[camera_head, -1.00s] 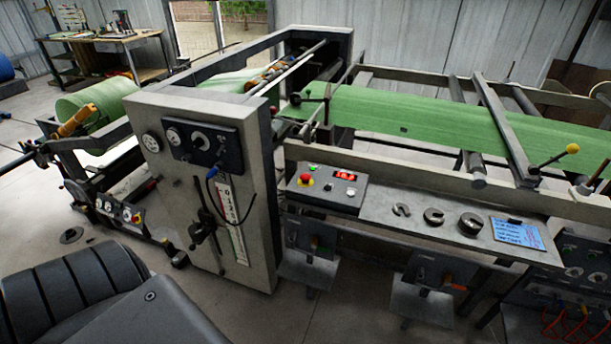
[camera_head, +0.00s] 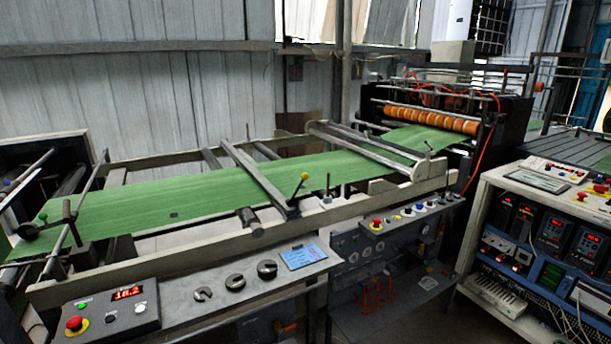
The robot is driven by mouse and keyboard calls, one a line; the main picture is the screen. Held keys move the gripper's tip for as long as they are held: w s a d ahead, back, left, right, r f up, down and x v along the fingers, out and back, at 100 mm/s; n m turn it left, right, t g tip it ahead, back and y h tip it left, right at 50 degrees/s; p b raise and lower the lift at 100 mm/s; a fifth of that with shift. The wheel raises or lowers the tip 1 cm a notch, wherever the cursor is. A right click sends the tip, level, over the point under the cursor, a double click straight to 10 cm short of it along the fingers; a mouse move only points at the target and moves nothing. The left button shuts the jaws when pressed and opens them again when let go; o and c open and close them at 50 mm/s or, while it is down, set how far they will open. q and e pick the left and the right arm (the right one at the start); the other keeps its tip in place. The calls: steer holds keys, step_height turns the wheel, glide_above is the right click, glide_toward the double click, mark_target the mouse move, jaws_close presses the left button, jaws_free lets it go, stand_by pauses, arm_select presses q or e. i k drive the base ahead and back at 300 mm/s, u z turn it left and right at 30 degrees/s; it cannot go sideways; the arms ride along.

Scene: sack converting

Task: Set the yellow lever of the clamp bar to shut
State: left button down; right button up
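The yellow ball knob (camera_head: 304,177) tops a thin dark lever at the near end of a grey crossbar (camera_head: 258,178), which appears to be the clamp bar. The lever stands up from the bar and leans to the right. The bar lies across the green web (camera_head: 200,193); whether it presses on the web cannot be told. Neither of my grippers is in view.
A near ledge carries a control box with a red button (camera_head: 75,323), dark slotted discs (camera_head: 235,282) and a blue card (camera_head: 302,256). A second crossbar frame (camera_head: 370,148) and orange rollers (camera_head: 432,119) stand farther right. An instrument rack (camera_head: 530,240) stands at the right.

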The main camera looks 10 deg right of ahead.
mark_target(300, 185)
steer(key=z, duration=0.9)
steer(key=i, duration=1.45)
steer(key=u, duration=2.15)
